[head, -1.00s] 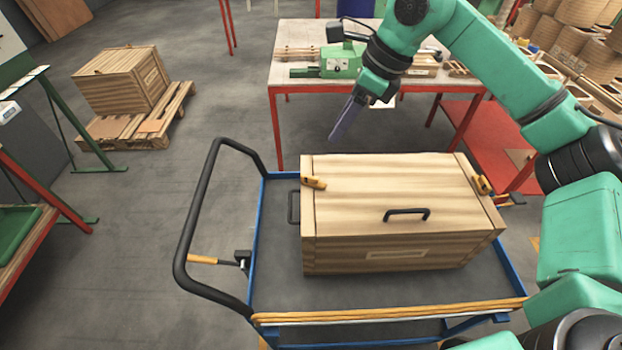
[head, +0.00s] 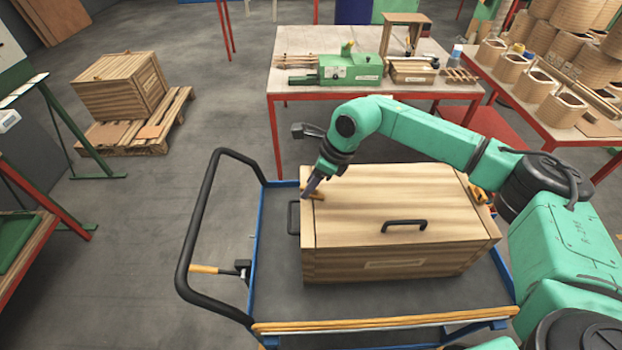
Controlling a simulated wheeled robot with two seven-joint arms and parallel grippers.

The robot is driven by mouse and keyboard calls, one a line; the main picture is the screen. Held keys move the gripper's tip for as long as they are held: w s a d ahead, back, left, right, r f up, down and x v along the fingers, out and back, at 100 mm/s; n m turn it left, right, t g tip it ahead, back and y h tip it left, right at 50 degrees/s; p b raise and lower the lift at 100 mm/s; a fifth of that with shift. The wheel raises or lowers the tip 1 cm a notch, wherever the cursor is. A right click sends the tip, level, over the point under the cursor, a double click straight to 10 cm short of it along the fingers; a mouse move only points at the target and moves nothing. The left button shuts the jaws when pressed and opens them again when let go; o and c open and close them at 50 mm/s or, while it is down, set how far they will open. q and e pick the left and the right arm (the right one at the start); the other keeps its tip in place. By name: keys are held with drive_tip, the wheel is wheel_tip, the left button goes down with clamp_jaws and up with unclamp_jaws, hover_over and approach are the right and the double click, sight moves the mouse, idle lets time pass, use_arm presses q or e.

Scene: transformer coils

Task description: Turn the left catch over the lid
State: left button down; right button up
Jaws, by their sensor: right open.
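A closed wooden chest (head: 400,262) with a black handle (head: 404,225) on its lid (head: 350,222) stands on a cart. The left catch (head: 316,195) is a small yellow piece at the lid's left edge, partly hidden by my gripper. The right catch (head: 479,194) is yellow too, at the lid's right edge, partly behind my arm. My right gripper (head: 308,195) is open and points down at the left catch. Its fingertips are at or just above the catch; I cannot tell if they touch it. My left gripper is not in view.
A red-legged worktable (head: 300,90) with a green machine stands behind. A crate on a pallet (head: 175,115) stands at far left.

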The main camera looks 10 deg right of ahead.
clamp_jaws()
drive_tip(key=n+b, duration=0.1)
drive_tip(key=b, duration=0.1)
drive_tip(key=f+n+g+b, duration=0.1)
drive_tip(key=b, duration=0.1)
drive_tip(key=shift+w+n, duration=0.2)
drive_tip(key=shift+n, duration=0.2)
drive_tip(key=shift+r+n+g+y+b, duration=0.3)
drive_tip(key=shift+r+n+b, duration=0.15)
drive_tip(key=shift+n, duration=0.15)
drive_tip(key=shift+d, duration=0.1)
unclamp_jaws()
drive_tip(key=shift+r, duration=0.1)
